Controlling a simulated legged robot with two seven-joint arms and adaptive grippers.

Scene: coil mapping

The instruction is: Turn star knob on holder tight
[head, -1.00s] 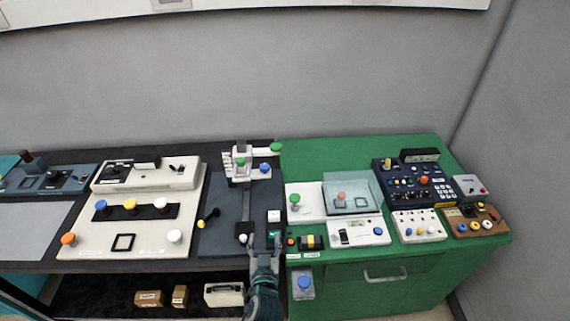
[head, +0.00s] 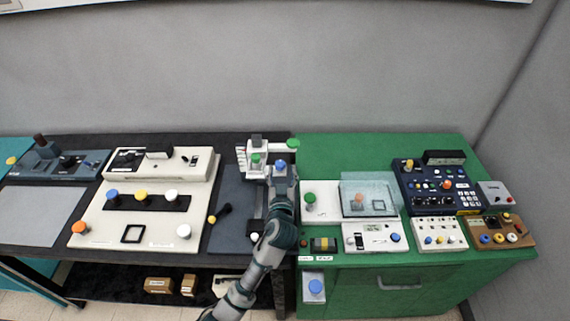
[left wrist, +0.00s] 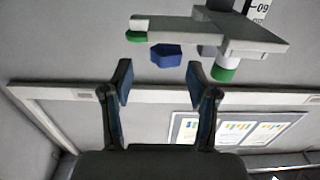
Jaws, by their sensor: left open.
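The holder (head: 255,161) is a white and grey stand on a dark base plate (head: 232,222), near the middle of the tables. A blue star knob (head: 280,166) sits on its right side. Green knobs (head: 256,159) are on its front and at the end of its arm (head: 293,143). My left gripper (head: 283,181) is at the blue knob, its fingers partly hard to see. In the left wrist view, the left gripper (left wrist: 160,76) is open and empty. The blue star knob (left wrist: 165,55) shows just beyond and between its fingertips, apparently apart from them. My right gripper is out of view.
White knob panels (head: 150,235) stand left of the holder. On the green cabinet (head: 320,150) at right are a clear cover (head: 368,190), a white meter (head: 372,236) and a dark-blue device (head: 440,180). The holder's arm (left wrist: 210,30) overhangs close to the fingers in the left wrist view.

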